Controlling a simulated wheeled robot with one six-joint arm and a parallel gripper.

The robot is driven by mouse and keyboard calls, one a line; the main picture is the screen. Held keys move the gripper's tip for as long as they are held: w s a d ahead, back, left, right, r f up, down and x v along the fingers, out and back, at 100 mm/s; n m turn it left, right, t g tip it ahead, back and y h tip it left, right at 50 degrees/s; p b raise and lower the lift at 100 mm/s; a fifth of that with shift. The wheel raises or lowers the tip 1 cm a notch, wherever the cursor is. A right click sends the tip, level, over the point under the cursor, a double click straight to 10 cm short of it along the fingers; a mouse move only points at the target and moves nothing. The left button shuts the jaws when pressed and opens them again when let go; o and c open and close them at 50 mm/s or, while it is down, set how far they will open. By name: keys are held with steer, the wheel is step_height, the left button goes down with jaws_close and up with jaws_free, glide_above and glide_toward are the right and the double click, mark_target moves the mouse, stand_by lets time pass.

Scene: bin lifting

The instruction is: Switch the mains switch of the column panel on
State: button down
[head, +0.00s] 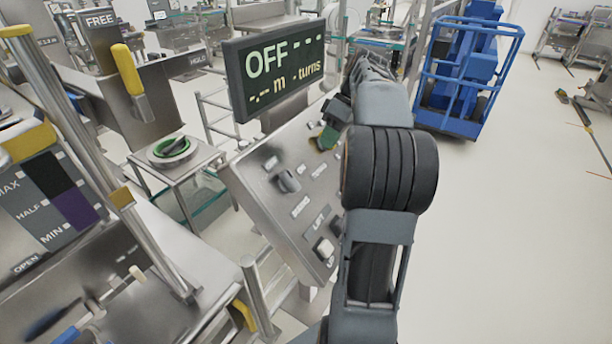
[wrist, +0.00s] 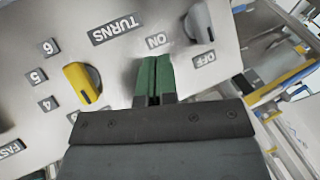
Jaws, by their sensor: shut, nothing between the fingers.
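The column panel (head: 255,205) is a sloping metal plate below a dark display (head: 275,62) reading "OFF". In the wrist view the panel (wrist: 125,65) carries "ON" and "OFF" labels with a grey knob (wrist: 198,22) between them, apparently the mains switch. The knob's dark mark lies at its end by "OFF". My gripper (wrist: 153,72) is shut and empty, its green fingertips over the panel by "ON", left of and apart from the grey knob. In the head view my gripper (head: 328,133) is at the panel's upper right, partly hidden by my arm.
A yellow knob (wrist: 82,82) with number labels sits left of my fingers. Another grey knob (head: 288,180) and a pale control (head: 323,249) show on the panel in the head view. A blue lift cart (head: 465,75) stands behind; the floor at right is mostly clear.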

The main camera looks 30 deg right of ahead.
mark_target(290, 182)
steer(key=x, duration=0.8)
steer(key=shift+r, duration=0.1)
steer(key=a, duration=0.1)
steer(key=s+a, duration=0.1)
steer(key=shift+s+a+f, duration=0.1)
steer(key=shift+a+f, duration=0.1)
steer(key=shift+a, duration=0.1)
steer(key=shift+s+a+f, duration=0.1)
steer(key=shift+s+a, duration=0.15)
steer(key=shift+a, duration=0.4)
